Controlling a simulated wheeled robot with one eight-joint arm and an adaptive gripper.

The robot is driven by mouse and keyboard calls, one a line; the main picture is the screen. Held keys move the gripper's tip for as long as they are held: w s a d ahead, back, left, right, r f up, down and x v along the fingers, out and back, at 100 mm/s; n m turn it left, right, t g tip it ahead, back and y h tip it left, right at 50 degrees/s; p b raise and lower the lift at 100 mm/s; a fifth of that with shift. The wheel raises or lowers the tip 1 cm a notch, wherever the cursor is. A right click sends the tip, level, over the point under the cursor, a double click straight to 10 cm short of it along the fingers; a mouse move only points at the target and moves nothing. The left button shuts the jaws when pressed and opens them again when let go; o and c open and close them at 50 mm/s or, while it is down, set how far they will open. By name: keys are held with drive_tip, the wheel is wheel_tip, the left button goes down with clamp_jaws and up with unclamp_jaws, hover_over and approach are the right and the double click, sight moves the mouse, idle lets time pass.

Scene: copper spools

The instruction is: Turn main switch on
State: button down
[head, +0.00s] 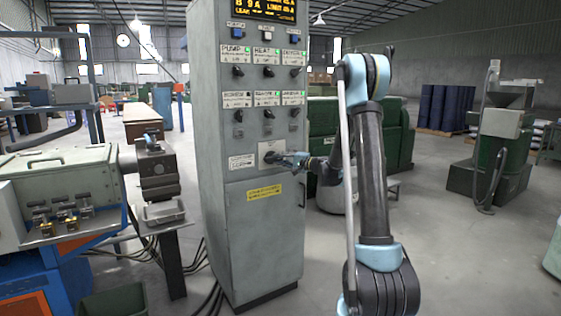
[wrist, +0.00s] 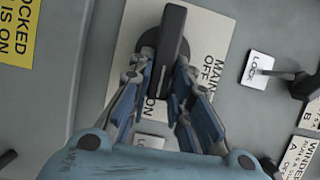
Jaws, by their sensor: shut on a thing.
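The main switch is a black bar handle (wrist: 174,38) on a round dark base, set on a pale plate (wrist: 128,40) marked MAIN, OFF and ON. In the wrist view the bar runs from the top centre down between my fingers, slightly tilted. My gripper (wrist: 160,85) is shut on the handle, one finger on each side. In the head view my gripper (head: 288,160) reaches from the right to the switch plate (head: 264,147) on the grey cabinet (head: 230,220).
Several smaller switches and labels (head: 267,72) sit above on the cabinet front. A yellow label (head: 262,193) is below. In the wrist view a LOCK label (wrist: 258,68) and a black knob (wrist: 303,86) lie to the right. A machine (head: 80,190) stands left of the cabinet.

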drive_tip(key=shift+d+f, duration=0.15)
idle(0.4)
drive_tip(key=c, duration=1.5)
unclamp_jaws()
drive_tip(key=shift+w+f, duration=0.1)
drive_tip(key=shift+w, duration=0.05)
drive_tip(key=shift+m, duration=0.3)
drive_tip(key=v, duration=1.2)
drive_tip(key=shift+f, duration=0.1)
